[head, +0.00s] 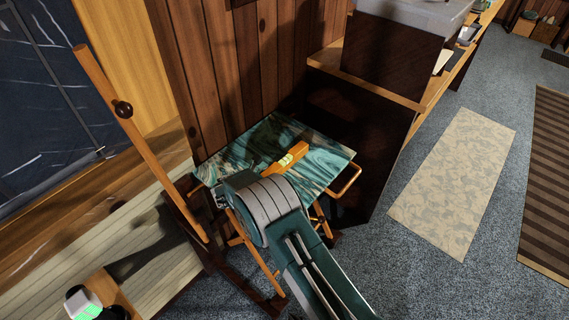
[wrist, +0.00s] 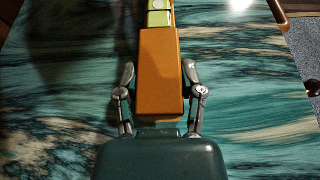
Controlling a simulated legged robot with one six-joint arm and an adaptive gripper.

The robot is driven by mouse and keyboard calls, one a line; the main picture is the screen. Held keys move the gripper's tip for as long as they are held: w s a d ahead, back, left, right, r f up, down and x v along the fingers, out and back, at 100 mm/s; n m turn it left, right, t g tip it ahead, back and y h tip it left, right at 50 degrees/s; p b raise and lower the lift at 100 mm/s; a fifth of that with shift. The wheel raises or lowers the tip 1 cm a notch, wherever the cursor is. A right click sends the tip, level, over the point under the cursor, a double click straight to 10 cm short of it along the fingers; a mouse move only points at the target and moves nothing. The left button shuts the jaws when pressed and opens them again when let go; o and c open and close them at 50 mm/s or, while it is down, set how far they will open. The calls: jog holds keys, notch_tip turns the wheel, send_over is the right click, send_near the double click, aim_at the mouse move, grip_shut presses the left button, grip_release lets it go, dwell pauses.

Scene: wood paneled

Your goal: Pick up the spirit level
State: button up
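The spirit level is an orange bar with a yellow-green vial. In the head view the spirit level (head: 297,152) lies on a small table (head: 335,158) with a green and white marbled top. In the wrist view the spirit level (wrist: 159,80) runs away from me, its near end between the fingers of my gripper (wrist: 159,75). The fingers stand on either side of it with narrow gaps visible, so my gripper looks open around it. In the head view my arm hides the fingers and the level's near end.
A wooden post (head: 140,145) leans to the left of the table. A dark cabinet (head: 355,140) and the wood-panelled wall (head: 235,60) stand close behind. A cream rug (head: 455,180) lies on the open carpet at right.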

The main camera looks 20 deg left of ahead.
aim_at(280, 163)
grip_shut()
jog(key=shift+r, duration=0.35)
notch_tip(280, 163, up, 2)
jog(key=shift+r, duration=0.2)
jog(key=s+d+r, duration=0.2)
jog(key=s+r, duration=0.8)
jog(key=s, duration=0.4)
jog(key=shift+d, duration=0.15)
